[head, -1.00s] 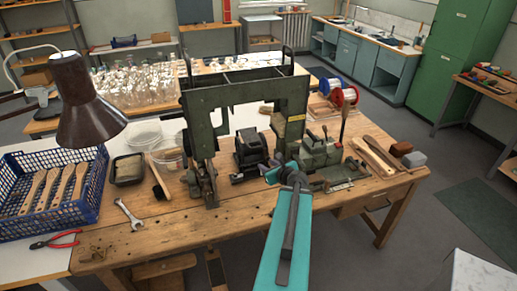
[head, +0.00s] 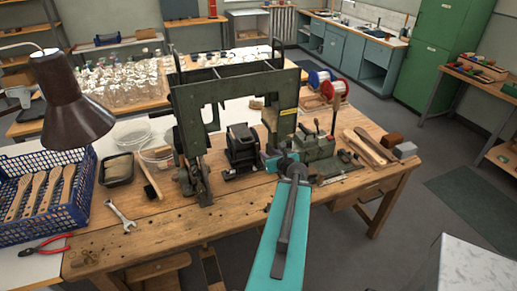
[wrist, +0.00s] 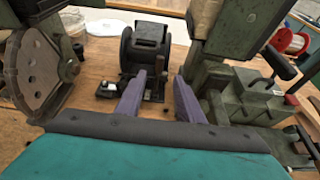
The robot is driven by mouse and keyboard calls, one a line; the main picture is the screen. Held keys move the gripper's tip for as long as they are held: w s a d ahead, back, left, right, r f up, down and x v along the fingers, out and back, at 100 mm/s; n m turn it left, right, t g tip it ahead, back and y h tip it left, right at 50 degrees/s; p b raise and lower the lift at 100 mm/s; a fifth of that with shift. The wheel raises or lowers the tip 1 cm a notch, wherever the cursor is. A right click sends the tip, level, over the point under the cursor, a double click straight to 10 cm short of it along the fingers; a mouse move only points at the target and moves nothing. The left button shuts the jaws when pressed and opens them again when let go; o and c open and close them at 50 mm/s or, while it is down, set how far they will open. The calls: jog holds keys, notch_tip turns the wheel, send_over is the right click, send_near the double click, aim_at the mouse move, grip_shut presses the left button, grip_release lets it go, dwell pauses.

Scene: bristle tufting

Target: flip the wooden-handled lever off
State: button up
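My gripper (wrist: 160,82) is open and empty, with two purple-grey fingers pointing forward over the bench. In the head view its end (head: 272,161) is between the black motor and the small green machine. In the wrist view a short brown upright piece (wrist: 158,71), which looks like the wooden lever handle, stands beyond the fingertips and between them in the picture. It rises from a small dark switch base (wrist: 150,92) in front of the black motor (wrist: 146,42). I cannot tell any contact. The lever is hidden or too small in the head view.
A tall green frame machine (head: 235,95) arches over the motor. A small green machine (head: 316,148) with upright levers stands to the right. Wooden pieces (head: 365,147) lie further right. A wrench (head: 122,218) and a blue crate (head: 45,225) are at left.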

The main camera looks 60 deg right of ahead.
aim_at(258, 146)
jog(key=shift+b+x, duration=1.35)
jog(key=shift+b, duration=3.85)
jog(key=shift+p+x, duration=1.2)
jog(key=shift+x, duration=4.25)
grip_shut()
